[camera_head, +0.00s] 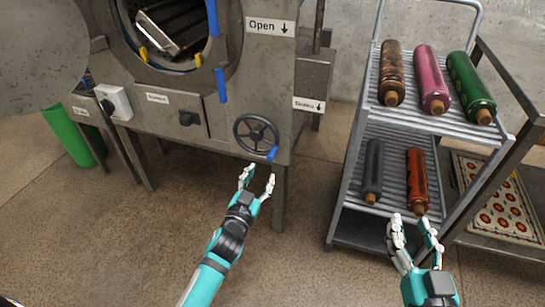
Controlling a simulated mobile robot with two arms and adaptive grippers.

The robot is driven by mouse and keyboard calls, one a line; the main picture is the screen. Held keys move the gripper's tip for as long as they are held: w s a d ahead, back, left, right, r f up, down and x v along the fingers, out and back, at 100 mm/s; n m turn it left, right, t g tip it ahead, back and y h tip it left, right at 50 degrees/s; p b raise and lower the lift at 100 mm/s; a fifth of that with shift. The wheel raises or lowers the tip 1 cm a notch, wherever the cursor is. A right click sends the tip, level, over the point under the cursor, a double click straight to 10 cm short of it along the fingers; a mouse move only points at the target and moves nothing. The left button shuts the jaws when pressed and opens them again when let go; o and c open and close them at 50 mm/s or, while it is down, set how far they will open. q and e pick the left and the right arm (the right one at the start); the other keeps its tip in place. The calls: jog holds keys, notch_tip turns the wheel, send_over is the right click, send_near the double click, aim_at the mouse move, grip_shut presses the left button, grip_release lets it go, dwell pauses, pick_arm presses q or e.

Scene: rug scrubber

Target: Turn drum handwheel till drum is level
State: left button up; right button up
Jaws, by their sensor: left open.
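The dark round handwheel (241,134) with spokes is on the front of the grey metal machine, low at its right side. A blue grip (272,153) sits at its lower right rim. My right gripper (411,220) is open and empty, in front of the trolley's lower shelf.
A metal trolley (350,182) holds several rolled rugs on two shelves, right of the machine. A patterned rug (505,198) lies on a low shelf at far right. Machine legs (280,198) stand below the handwheel. A green roll (68,135) leans at left. Floor in front is clear.

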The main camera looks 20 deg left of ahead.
aim_at(272, 154)
pick_arm(q)
jog(key=w+b, duration=0.1)
jog(key=w, duration=0.3)
jog(key=w+b, duration=0.1)
jog(key=w, duration=0.4)
jog(key=shift+w+d, duration=0.2)
jog(key=shift+w, duration=0.5)
pick_arm(e)
jog(key=s+r+t+y, duration=0.2)
jog(key=s+r+t, duration=0.2)
jog(key=r+t, duration=0.3)
jog(key=shift+s+a+r+t, duration=0.2)
jog(key=shift+r+t, duration=0.1)
jog(key=shift+r, duration=1.5)
pick_arm(q)
grip_shut()
